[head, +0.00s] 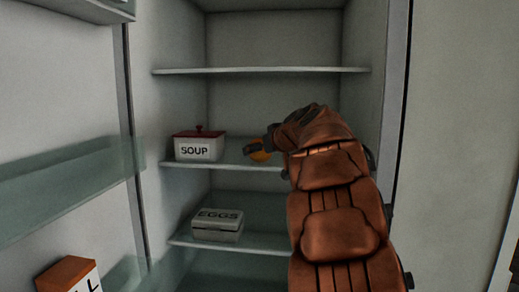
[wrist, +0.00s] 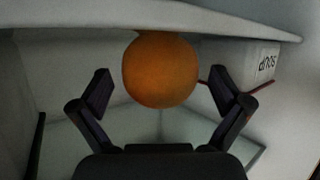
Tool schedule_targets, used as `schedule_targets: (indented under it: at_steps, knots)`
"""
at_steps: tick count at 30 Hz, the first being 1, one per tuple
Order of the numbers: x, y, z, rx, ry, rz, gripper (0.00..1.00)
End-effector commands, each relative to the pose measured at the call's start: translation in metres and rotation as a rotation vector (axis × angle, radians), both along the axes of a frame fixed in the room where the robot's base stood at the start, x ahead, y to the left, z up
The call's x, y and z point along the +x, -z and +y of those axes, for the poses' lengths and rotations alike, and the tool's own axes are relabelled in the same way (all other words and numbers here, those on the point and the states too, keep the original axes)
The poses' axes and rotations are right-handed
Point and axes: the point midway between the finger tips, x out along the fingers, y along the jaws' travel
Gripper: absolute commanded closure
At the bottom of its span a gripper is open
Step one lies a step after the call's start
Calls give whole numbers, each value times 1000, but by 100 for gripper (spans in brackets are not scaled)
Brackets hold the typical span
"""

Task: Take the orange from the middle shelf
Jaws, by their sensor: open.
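The orange (head: 261,152) sits on the middle shelf (head: 226,163) of the open fridge, to the right of the soup container. My gripper (head: 268,147) reaches in from the right and partly hides it in the head view. In the wrist view the orange (wrist: 160,69) appears large and round near the centre. My gripper (wrist: 166,92) is open there, with one black finger on each side of the orange. A gap shows between the orange and each finger. The wrist view appears upside down, with the shelf along the top.
A white soup container (head: 198,149) with a red lid stands left of the orange, close to one finger in the wrist view. An egg box (head: 217,225) is on the shelf below. An upper shelf (head: 262,70) is empty. The fridge door with glass racks (head: 66,188) is at the left.

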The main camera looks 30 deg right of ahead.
Motion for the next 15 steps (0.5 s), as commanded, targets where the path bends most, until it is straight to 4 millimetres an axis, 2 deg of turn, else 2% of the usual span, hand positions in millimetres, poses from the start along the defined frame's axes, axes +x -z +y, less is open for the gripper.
schedule_targets:
  at_steps: [6,13,15]
  knots:
    - [16,7,-2,1,-1,0,0]
    - [16,7,-2,0,-1,-1,0]
    - [16,7,-2,0,-1,-1,6]
